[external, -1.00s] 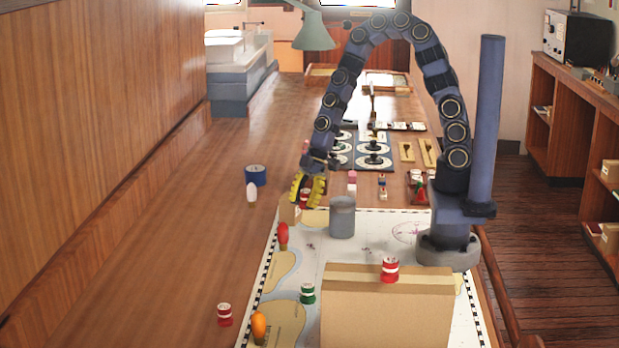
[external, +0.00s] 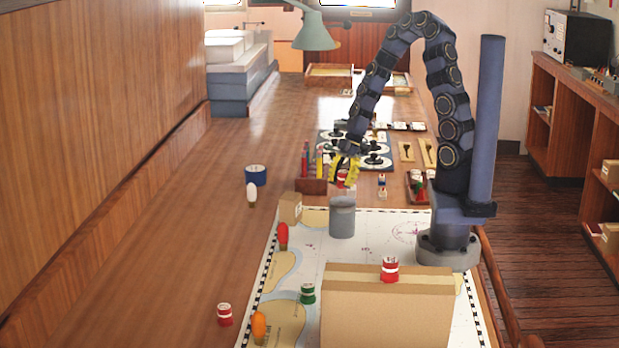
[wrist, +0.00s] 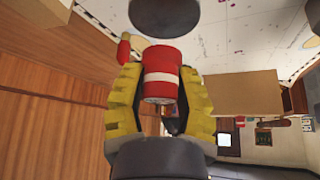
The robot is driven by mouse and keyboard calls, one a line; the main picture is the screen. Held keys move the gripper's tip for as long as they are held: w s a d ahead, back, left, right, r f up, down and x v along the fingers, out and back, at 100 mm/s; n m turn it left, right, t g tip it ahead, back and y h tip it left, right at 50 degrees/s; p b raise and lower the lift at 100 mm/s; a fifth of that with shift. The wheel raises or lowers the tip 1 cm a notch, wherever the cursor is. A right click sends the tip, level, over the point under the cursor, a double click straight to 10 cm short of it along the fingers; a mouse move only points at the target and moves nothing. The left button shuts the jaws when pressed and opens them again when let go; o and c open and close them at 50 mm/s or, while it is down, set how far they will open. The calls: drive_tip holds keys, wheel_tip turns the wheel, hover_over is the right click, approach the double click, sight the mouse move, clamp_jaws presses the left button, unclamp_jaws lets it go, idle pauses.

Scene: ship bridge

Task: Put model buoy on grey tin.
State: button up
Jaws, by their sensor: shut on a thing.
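My gripper (external: 344,167) is shut on a red model buoy with a white band (external: 342,179). The wrist view shows the buoy (wrist: 161,76) between the yellow fingers of my gripper (wrist: 160,72). The grey tin (external: 342,219) stands upright on the chart, and the buoy hangs just above and behind its rim in the external view. A dark grey round shape at the top of the wrist view appears to be the tin (wrist: 165,10). How far the buoy is from the tin is hard to tell.
A small cardboard box (external: 290,207) and a pen holder (external: 311,186) stand left of the tin. A large carton (external: 387,310) with a similar red-and-white piece (external: 390,270) on top stands in front. The wooden table (external: 180,240) is mostly clear at left.

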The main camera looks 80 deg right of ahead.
sight(340, 203)
drive_tip(key=shift+f, duration=1.9)
drive_tip(key=shift+f, duration=0.15)
drive_tip(key=o, duration=0.8)
